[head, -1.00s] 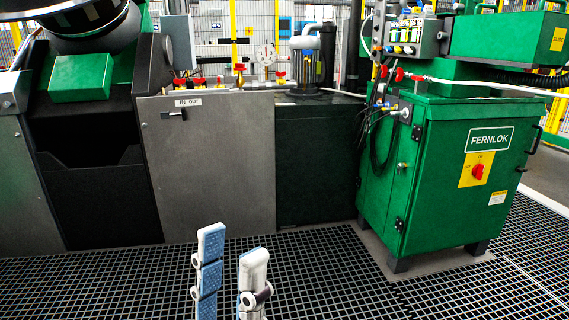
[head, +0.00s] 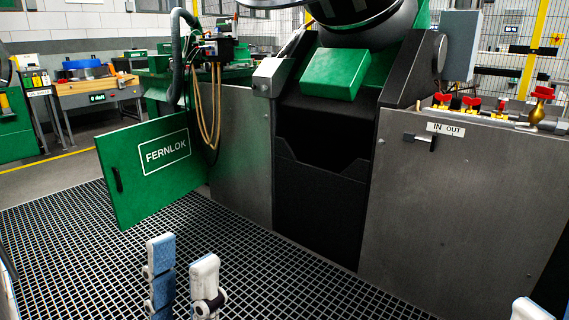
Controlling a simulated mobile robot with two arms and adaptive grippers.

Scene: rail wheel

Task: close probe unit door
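A green door (head: 152,168) lettered FERNLOK stands swung out at the left of the head view. Its dark handle (head: 117,180) is near the left edge, and its right edge is beside a grey cabinet. I take it as the probe unit door; no label confirms that. My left gripper (head: 183,258) is at the bottom, with its two pale and blue fingers upright and apart. It is open and empty, in front of the door in the picture and not touching it. Of my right gripper (head: 530,309), only a pale tip shows at the bottom right edge.
A grey cabinet (head: 240,150) stands right of the door, with hanging hoses (head: 212,110) between them. A black machine with a dark opening (head: 322,190) and an IN/OUT cabinet (head: 465,200) follow. The grated floor (head: 90,255) is clear. A workbench (head: 95,90) is behind.

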